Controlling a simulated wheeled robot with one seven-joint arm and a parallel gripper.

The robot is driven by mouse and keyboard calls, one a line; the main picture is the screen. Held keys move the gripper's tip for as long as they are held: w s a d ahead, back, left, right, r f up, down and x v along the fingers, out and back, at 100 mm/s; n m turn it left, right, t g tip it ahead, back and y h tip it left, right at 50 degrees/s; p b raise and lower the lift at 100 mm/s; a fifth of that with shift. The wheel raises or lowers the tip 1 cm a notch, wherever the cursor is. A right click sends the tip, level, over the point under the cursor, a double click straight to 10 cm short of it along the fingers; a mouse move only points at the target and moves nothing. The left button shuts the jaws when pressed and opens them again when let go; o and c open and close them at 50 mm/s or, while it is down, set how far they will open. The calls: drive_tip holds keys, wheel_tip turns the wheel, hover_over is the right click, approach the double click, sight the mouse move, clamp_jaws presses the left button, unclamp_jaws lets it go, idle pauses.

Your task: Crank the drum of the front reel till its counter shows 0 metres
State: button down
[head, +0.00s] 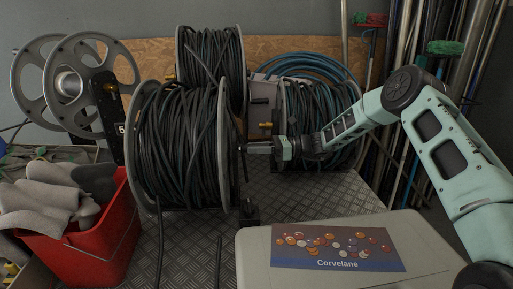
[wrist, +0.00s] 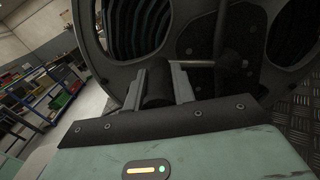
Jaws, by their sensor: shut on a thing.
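The front reel (head: 178,145) stands upright on the metal plate, wound with dark hose between grey flanges. My gripper (head: 262,148) is at its right side, shut on the crank handle. In the wrist view my gripper (wrist: 163,88) has a finger on either side of the dark handle (wrist: 157,82). A metal rod (wrist: 205,64) runs from near the handle toward the hub, in front of the grey flange (wrist: 120,75). A dark plate with a white "5" (head: 121,128) shows left of the front reel, partly covered; I cannot tell whether it is a counter.
A second hose reel (head: 210,55) stands behind, and a blue hose reel (head: 320,110) at the right. Empty grey reels (head: 75,85) stand left. A red bin (head: 85,235) with grey cloths and a pale case (head: 425,235) labelled Corvelane flank the front. Poles lean at right.

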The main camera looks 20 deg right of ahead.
drive_tip(key=r+m+p, duration=0.1)
drive_tip(key=w+r+m+p, duration=0.1)
drive_tip(key=r, duration=0.1)
drive_tip(key=shift+d+m+p, duration=0.2)
drive_tip(key=shift+m+p, duration=0.15)
drive_tip(key=shift+m, duration=0.05)
drive_tip(key=shift+w+d+r+m+p, duration=0.2)
drive_tip(key=shift+w+r+m+p, duration=0.2)
drive_tip(key=shift+w+m, duration=0.4)
drive_tip(key=shift+w+d+r+m+p, duration=0.2)
drive_tip(key=shift+w+r+m, duration=0.3)
drive_tip(key=shift+m, duration=0.35)
drive_tip(key=shift+w+d+r+m+p, duration=0.15)
drive_tip(key=shift+w+r+m+p, duration=0.25)
drive_tip(key=shift+w+m, duration=0.4)
drive_tip(key=c, duration=1.2)
unclamp_jaws()
drive_tip(key=shift+o, duration=0.2)
drive_tip(key=shift+f, duration=0.1)
drive_tip(key=b+v, duration=0.4)
drive_tip(key=v, duration=1.3)
drive_tip(key=shift+d, duration=0.25)
